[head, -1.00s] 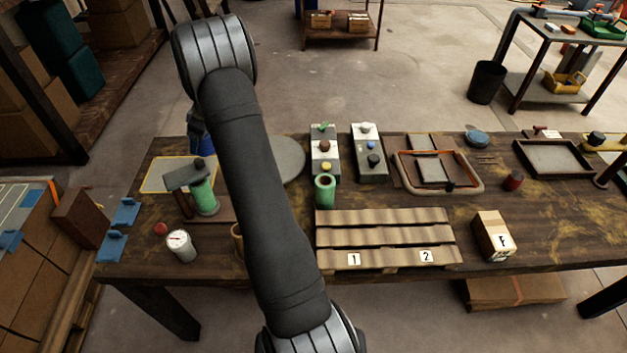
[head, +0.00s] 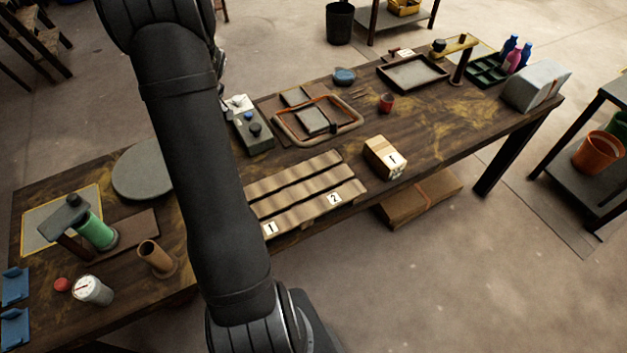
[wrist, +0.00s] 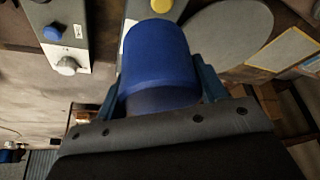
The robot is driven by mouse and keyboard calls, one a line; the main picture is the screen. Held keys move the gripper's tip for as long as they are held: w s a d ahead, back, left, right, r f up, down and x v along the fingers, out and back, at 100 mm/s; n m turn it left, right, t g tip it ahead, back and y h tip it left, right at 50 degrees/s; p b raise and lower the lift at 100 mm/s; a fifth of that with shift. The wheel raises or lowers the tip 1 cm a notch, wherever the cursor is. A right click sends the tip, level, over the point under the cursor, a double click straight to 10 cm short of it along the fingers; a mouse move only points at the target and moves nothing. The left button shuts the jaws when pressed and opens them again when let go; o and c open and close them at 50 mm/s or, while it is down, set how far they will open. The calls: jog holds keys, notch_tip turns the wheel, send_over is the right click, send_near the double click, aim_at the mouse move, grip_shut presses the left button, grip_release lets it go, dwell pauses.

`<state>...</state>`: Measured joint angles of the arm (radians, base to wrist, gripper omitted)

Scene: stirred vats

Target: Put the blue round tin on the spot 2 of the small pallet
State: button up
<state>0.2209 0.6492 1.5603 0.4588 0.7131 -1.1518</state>
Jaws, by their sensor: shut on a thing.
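In the wrist view the blue round tin (wrist: 157,62) is held between the two fingers of my gripper (wrist: 160,88), which is shut on it. The small pallet (head: 293,184) lies on the bench in the head view, with slatted tan boards. Spot 2 (head: 334,198) is at its right part and looks bare. Spot 1 (head: 270,229) is at its left end, partly behind my arm. My gripper and the held tin are hidden behind my arm in the head view.
A small carton (head: 386,158) stands right of the pallet. A grey box with knobs (head: 252,133) and a framed tray (head: 318,122) lie behind it. A brown cup (head: 156,258) and a green cylinder (head: 97,231) stand at the left. A grey disc (head: 143,169) lies behind them.

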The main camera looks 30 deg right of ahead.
jog(key=s+d+r+m+h, duration=0.15)
jog(key=s+d+m, duration=0.45)
jog(key=s+d, duration=1.1)
jog(key=s+d+m+h, duration=0.25)
jog(key=s+d, duration=0.25)
jog(key=s, duration=0.5)
jog(key=s+d+m+h, duration=0.1)
jog(key=s+d+m, duration=0.35)
jog(key=s, duration=0.45)
send_over(322, 174)
jog(key=s+a, duration=0.1)
jog(key=s, duration=0.1)
jog(key=shift+n, duration=0.4)
notch_tip(322, 174, down, 7)
jog(key=shift+w+f, duration=0.1)
jog(key=shift+w, duration=0.05)
jog(key=shift+f, duration=1.95)
